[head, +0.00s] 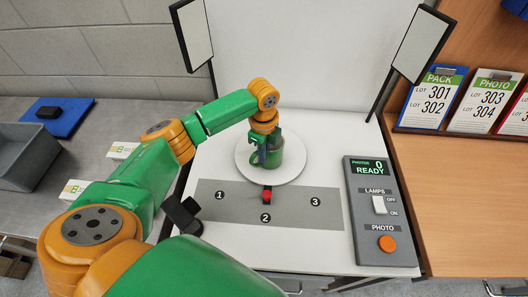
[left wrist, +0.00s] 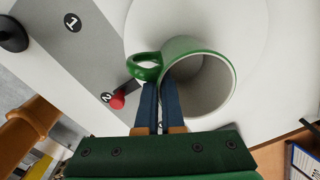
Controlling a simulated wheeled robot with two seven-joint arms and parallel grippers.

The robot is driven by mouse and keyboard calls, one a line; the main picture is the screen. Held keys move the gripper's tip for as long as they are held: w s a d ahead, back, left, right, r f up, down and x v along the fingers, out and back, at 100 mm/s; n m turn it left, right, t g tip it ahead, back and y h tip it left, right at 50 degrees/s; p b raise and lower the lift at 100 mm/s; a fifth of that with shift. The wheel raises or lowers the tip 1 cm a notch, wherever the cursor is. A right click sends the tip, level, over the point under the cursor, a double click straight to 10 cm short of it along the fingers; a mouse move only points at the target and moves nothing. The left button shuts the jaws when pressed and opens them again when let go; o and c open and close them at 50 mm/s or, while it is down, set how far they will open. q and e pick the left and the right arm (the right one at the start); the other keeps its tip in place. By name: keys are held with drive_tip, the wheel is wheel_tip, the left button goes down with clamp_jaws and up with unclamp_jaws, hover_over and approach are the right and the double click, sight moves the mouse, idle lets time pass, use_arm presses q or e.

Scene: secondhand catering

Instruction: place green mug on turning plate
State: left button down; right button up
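The green mug (head: 276,155) stands upright on the round white turning plate (head: 293,171) in the head view. In the left wrist view the mug (left wrist: 186,45) is seen from above, with its pale inside empty and its handle toward the upper left. My left gripper (head: 262,155) is at the mug's near left side. In the left wrist view its two blue fingers (left wrist: 160,92) are close together at the rim beside the handle, with the mug's wall between them. The fingertips are partly hidden by the mug. My right gripper is in neither view.
A grey strip (head: 235,210) with marks 1, 2, 3 and a red knob (head: 267,195) lies in front of the plate. A control box (head: 380,225) stands at right. Lamp panels (head: 422,45) flank the white backdrop. A grey bin (head: 25,155) and small boxes are at left.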

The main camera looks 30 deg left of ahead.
use_arm(q)
drive_tip(key=c, duration=1)
unclamp_jaws()
drive_tip(key=shift+f, duration=0.1)
drive_tip(key=shift+c, duration=0.2)
drive_tip(key=shift+s, duration=0.1)
wheel_tip(320, 180, up, 12)
drive_tip(key=b, duration=0.1)
drive_tip(key=shift+r, duration=0.2)
drive_tip(key=shift+s, duration=0.1)
